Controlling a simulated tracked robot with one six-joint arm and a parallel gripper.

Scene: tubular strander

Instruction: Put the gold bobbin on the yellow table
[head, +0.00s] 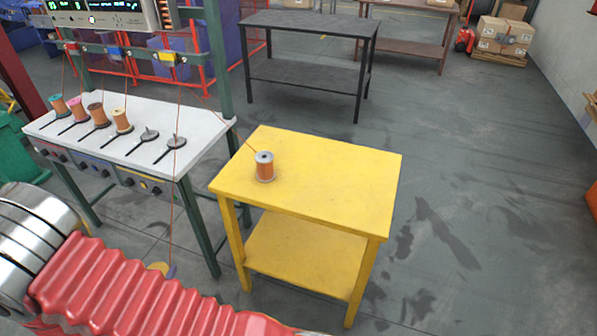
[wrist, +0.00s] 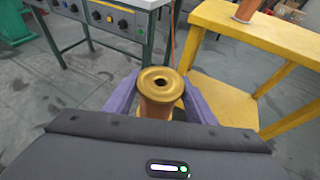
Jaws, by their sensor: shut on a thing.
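The gold bobbin (wrist: 160,84) is upright between the purple fingers of my gripper (wrist: 157,100) in the wrist view, with its round flange and centre hole facing the camera. My gripper is shut on it. In the head view only a bit of the gold bobbin (head: 158,266) shows beyond my red arm sleeve, low and left of the yellow table (head: 340,180). The yellow table has a top and a lower shelf. A copper-wound bobbin with grey flanges (head: 265,167) stands upright on its top, near the left edge.
A white bench (head: 180,118) stands left of the yellow table, with several bobbins on spindles and two bare spindles (head: 175,143). A thin wire hangs down past its front. The middle and right of the yellow tabletop are clear. A dark table (head: 310,28) stands behind.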

